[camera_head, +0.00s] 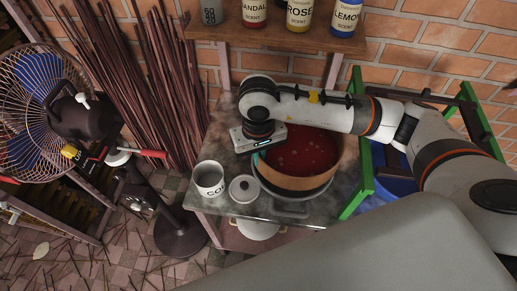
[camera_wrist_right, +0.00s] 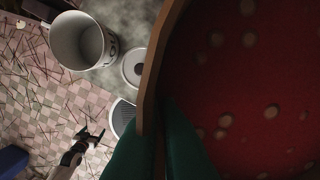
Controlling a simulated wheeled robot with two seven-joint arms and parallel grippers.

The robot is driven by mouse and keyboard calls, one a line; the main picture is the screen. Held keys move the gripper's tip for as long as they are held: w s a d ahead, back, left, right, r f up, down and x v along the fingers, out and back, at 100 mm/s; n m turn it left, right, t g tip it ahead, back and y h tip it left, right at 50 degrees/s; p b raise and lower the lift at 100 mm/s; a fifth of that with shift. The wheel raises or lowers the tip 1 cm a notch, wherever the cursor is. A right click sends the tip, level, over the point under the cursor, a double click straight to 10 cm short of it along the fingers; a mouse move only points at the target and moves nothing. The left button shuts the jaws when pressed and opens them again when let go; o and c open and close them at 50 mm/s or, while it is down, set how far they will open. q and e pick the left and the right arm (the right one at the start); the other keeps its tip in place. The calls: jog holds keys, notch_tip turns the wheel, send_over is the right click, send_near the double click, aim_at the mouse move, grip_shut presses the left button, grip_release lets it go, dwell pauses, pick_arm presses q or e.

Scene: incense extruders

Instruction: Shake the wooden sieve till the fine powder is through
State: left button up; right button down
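The round wooden sieve (camera_head: 293,182) holds deep red powder (camera_head: 305,150) with pale lumps on it. It sits over a wider dark round pan (camera_head: 300,198) on the table; whether they touch I cannot tell. My right gripper (camera_head: 262,152) is at the sieve's left rim. In the right wrist view its green fingers (camera_wrist_right: 160,150) straddle the wooden rim (camera_wrist_right: 152,90) and appear shut on it. What has passed through the sieve is hidden. A small dark two-pronged gripper (camera_wrist_right: 91,138), seemingly my left, shows low over the floor in the wrist view, its prongs apart.
A white lettered cup (camera_head: 209,180) and a lidded white jar (camera_head: 244,189) stand close left of the sieve on the grey table (camera_head: 225,205). A fan (camera_head: 35,110) stands at left. A shelf (camera_head: 280,38) with bottles overhangs behind; a green frame (camera_head: 362,160) stands right.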

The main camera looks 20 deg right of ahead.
jog(key=shift+f, duration=0.4)
